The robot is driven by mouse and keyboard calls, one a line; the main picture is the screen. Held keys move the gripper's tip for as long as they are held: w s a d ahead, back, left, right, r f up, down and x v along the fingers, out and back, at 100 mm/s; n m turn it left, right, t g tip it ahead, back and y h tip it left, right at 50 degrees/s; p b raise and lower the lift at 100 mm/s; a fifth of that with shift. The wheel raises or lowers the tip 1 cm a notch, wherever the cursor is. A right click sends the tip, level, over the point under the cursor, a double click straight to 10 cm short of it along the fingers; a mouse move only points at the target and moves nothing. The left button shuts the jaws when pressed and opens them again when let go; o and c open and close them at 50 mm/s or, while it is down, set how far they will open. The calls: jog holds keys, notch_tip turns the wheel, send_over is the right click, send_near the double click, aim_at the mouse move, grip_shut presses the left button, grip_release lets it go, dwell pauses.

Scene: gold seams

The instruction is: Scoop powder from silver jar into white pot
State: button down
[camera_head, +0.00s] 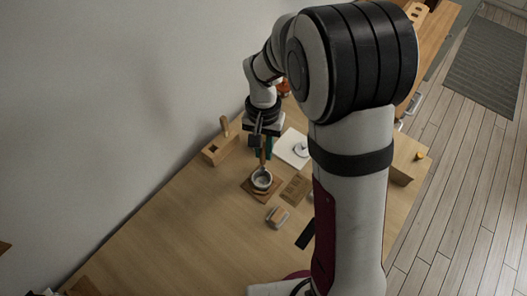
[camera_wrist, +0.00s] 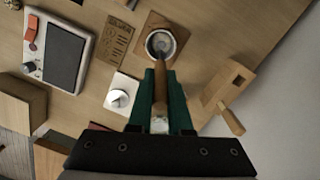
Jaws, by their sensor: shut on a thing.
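My gripper (camera_wrist: 160,110) has green fingers and is shut on a wooden-handled tool (camera_wrist: 160,85). In the head view my gripper (camera_head: 264,149) hangs above a round pale vessel (camera_head: 261,181) on a wooden board (camera_head: 247,187). The same vessel (camera_wrist: 173,44) shows in the wrist view, with a light rim and greyish inside. The tool's far end reaches over or into its opening; the end is too small to make out. I cannot tell whether this vessel is the silver jar or the white pot.
A white square piece (camera_wrist: 118,108) with a small round white thing lies beside the tool.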

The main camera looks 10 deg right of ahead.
aim_at(264, 142)
jog(key=shift+r, duration=2.5)
